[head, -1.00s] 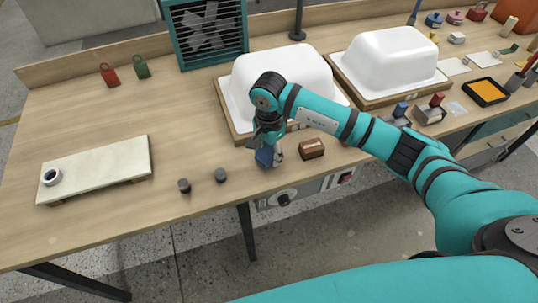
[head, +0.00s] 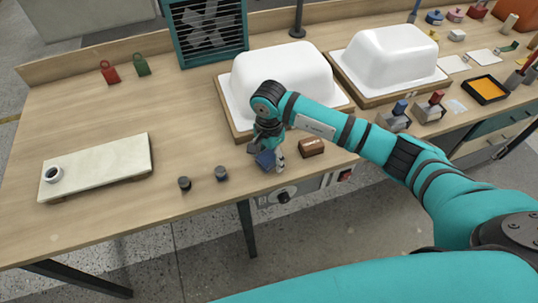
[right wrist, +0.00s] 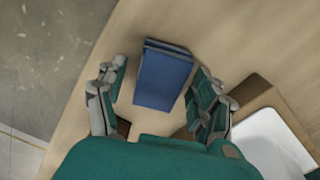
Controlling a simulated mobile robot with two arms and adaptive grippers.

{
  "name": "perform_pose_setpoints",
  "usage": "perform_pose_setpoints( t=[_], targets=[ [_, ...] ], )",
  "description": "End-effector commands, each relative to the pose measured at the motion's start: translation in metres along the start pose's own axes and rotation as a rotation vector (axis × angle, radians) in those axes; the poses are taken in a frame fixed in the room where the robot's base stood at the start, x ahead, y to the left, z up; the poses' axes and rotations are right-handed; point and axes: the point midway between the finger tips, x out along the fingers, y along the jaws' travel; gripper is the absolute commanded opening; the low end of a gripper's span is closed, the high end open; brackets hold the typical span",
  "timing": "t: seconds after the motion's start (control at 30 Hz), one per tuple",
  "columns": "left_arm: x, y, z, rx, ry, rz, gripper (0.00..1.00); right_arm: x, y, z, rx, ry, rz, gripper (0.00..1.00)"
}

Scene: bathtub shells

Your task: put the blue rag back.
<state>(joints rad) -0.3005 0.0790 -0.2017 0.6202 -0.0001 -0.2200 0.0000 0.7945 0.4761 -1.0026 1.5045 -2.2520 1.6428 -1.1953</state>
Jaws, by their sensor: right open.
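The blue rag (head: 265,159) is a folded, flat-looking blue pad on the wooden bench near its front edge. It also shows in the right wrist view (right wrist: 163,78) as layered blue cloth. My right gripper (head: 267,156) is open, with one finger on each side of the rag. In the right wrist view my right gripper (right wrist: 160,75) shows a gap between each finger and the rag. Whether the rag rests fully on the bench is hard to tell. My left gripper is not in view.
A white tub shell (head: 282,72) on a wooden base stands just behind the gripper. A brown block (head: 311,147) sits to the right, and two dark knobs (head: 221,173) to the left. A pale slab (head: 100,165) with a ring lies farther left. Bench between is bare.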

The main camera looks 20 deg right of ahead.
Motion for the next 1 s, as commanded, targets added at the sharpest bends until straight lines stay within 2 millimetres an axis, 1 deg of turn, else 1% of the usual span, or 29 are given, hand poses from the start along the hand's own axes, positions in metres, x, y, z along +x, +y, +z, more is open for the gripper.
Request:
perform_pose_setpoints(
  t=[0.1,0.17,0.27,0.5,0.63,0.8,1.0],
  targets=[
    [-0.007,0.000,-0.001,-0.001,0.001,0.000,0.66,-0.007,0.000,0.000,0.000,0.000,0.000,0.68],
    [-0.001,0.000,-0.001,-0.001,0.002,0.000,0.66,-0.011,-0.001,-0.001,0.000,0.000,-0.004,0.68],
    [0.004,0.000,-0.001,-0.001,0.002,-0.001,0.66,-0.030,-0.001,-0.001,-0.002,0.002,-0.006,0.68],
    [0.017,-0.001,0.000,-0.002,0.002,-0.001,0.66,-0.083,-0.001,-0.001,-0.001,0.003,-0.005,0.68],
    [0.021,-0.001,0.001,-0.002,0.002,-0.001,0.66,-0.105,-0.001,-0.001,-0.001,0.002,-0.004,0.68],
    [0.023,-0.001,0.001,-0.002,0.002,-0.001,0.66,-0.120,0.000,0.000,0.001,0.001,-0.001,0.68],
    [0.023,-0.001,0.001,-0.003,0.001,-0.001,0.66,-0.123,0.000,0.000,0.000,0.000,0.001,0.68]
  ],
)
